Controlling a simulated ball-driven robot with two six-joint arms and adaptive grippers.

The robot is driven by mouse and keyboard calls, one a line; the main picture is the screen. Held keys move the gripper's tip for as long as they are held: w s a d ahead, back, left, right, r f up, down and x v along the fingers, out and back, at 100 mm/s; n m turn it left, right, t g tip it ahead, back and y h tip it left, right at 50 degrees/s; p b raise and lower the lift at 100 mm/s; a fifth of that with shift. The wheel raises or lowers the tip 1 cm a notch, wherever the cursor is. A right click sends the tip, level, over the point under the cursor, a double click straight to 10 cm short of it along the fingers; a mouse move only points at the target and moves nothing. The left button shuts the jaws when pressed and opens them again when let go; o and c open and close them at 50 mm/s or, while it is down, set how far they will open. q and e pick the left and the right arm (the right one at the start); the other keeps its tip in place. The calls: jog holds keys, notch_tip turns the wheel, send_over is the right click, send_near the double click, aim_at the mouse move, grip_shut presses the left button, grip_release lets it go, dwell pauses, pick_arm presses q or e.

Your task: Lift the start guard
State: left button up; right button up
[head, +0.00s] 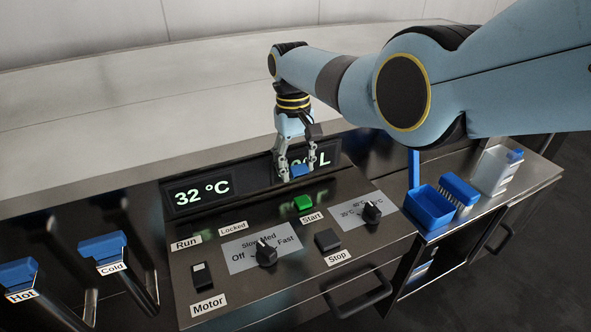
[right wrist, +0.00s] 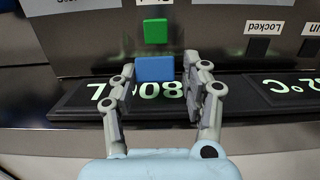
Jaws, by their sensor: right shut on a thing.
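The start guard is a small blue piece (head: 299,170) at the back of the panel, in front of the right-hand display. My right gripper (head: 298,174) reaches down from above with a finger on each side of it and is shut on it. The green Start button (head: 303,203) lies just in front of the guard and shows uncovered. In the right wrist view the blue guard (right wrist: 155,69) is between the fingers, beside the green button (right wrist: 155,31). The guard partly hides the display digits. My left gripper is not in view.
The panel also holds a Stop button (head: 327,240), a speed knob (head: 266,253), a temperature knob (head: 372,212) and a Motor switch (head: 202,275). Blue-handled Hot (head: 18,275) and Cold (head: 102,246) levers stand at left.

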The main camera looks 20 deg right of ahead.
jog(key=shift+d, duration=0.4)
jog(key=o, duration=0.7)
jog(key=shift+o, duration=1.3)
jog(key=shift+d, duration=0.2)
jog(key=shift+a, duration=0.25)
jog(key=shift+r, duration=0.1)
jog(key=shift+w+r, duration=0.1)
jog(key=shift+r, duration=0.25)
notch_tip(320, 180, up, 11)
jog(key=w, duration=0.1)
